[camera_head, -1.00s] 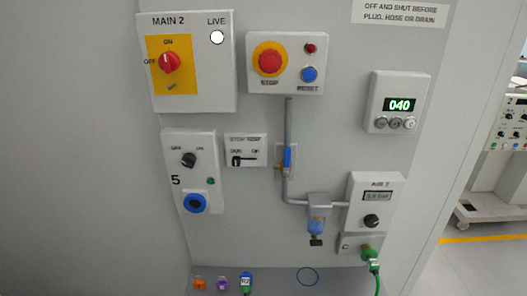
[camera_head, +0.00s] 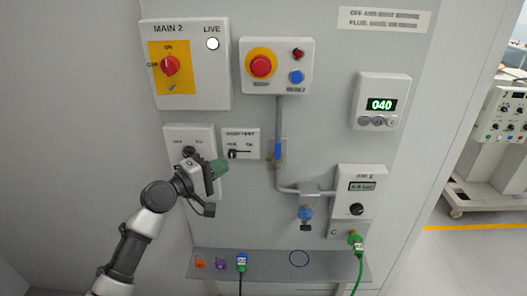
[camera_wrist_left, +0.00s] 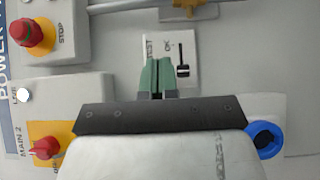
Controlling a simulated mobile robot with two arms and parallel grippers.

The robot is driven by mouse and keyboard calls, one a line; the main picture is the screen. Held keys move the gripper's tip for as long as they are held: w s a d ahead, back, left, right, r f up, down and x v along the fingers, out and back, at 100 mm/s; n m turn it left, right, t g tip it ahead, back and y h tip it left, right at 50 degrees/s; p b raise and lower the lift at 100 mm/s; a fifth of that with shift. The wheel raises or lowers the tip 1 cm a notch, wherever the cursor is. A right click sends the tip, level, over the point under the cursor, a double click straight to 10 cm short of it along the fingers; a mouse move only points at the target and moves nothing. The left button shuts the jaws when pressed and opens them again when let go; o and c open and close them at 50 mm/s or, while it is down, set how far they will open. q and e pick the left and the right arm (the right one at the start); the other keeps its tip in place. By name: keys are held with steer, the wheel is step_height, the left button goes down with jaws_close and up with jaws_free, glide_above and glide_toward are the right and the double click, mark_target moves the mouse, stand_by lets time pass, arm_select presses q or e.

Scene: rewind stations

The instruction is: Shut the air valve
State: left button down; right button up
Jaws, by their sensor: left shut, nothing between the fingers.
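The air valve (camera_head: 278,152) sits on the vertical grey pipe below the stop box. Its blue lever stands upright, in line with the pipe. In the left wrist view part of the brass valve body (camera_wrist_left: 190,6) shows at the top edge; the lever is not clear there. My left gripper (camera_head: 222,167), with green fingers, is in front of the panel, left of and slightly below the valve, and apart from it. In the left wrist view its fingers (camera_wrist_left: 157,75) are together and empty, over the edge of the test switch plate. My right gripper is not in view.
The test switch plate (camera_head: 240,144) lies between gripper and valve. The stop box (camera_head: 276,85) is above. The filter (camera_head: 306,212) and air gauge box (camera_head: 360,180) are to the lower right. A shelf (camera_head: 330,266) with plugs juts out below.

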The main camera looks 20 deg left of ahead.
mark_target(278, 156)
arm_select(q)
steer(key=p+x, duration=0.3)
steer(key=x, duration=0.7)
steer(key=shift+w+d, duration=0.1)
steer(key=shift+w, duration=0.15)
steer(key=d, duration=0.1)
steer(key=d+p, duration=0.1)
steer(key=d, duration=0.1)
steer(key=shift+w+d+f+p, duration=0.1)
steer(key=shift+w+d+p, duration=0.2)
steer(key=shift+p, duration=0.1)
steer(key=shift+w+a, duration=0.1)
steer(key=shift+w, duration=0.05)
